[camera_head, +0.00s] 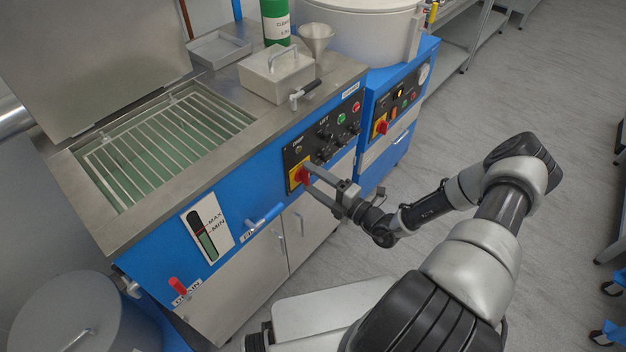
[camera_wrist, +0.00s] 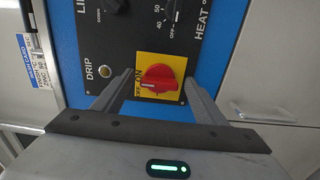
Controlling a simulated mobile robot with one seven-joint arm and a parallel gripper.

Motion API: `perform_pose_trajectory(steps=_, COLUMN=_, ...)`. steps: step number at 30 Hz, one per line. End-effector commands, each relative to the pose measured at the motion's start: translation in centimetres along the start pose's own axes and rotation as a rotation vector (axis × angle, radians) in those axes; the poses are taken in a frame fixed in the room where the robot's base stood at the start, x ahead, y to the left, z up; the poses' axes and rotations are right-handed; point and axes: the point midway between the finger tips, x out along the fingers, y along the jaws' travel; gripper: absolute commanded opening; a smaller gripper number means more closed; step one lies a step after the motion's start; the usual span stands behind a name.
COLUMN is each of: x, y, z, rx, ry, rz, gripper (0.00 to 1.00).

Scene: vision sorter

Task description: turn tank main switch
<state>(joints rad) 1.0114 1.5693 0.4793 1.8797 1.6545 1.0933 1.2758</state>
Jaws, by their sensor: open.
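The tank main switch is a red rotary knob (camera_wrist: 158,78) on a yellow plate (camera_wrist: 172,62) marked ON and OFF, on the tank's black control panel (camera_wrist: 130,38). In the head view the red knob (camera_head: 301,175) sits at the panel's lower left end. My gripper (camera_wrist: 160,85) is open, with one finger on each side of the knob in the wrist view. In the head view my gripper (camera_head: 322,182) is right at the panel, its fingers reaching to the switch. I cannot tell whether the fingers touch the knob or panel.
The panel also holds black dials (camera_wrist: 172,8) and a DRIP lamp (camera_wrist: 105,72). A blue handle (camera_head: 266,216) and a red drain handle (camera_head: 178,286) stick out from the tank front. A second machine (camera_head: 392,115) with its own red switch (camera_head: 381,127) stands to the right. Open floor (camera_head: 520,95) lies beyond.

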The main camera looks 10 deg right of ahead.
Motion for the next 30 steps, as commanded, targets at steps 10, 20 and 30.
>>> perform_pose_trajectory(steps=10, x=-5.3, y=0.1, z=0.2, rx=-0.001, ry=-0.004, rz=-0.001, gripper=0.66)
perform_pose_trajectory(steps=20, x=-13.3, y=0.0, z=0.1, rx=0.0, ry=-0.004, rz=-0.002, gripper=0.66)
perform_pose_trajectory(steps=30, x=-17.3, y=0.0, z=0.0, rx=0.0, ry=0.0, rz=-0.001, gripper=0.66)
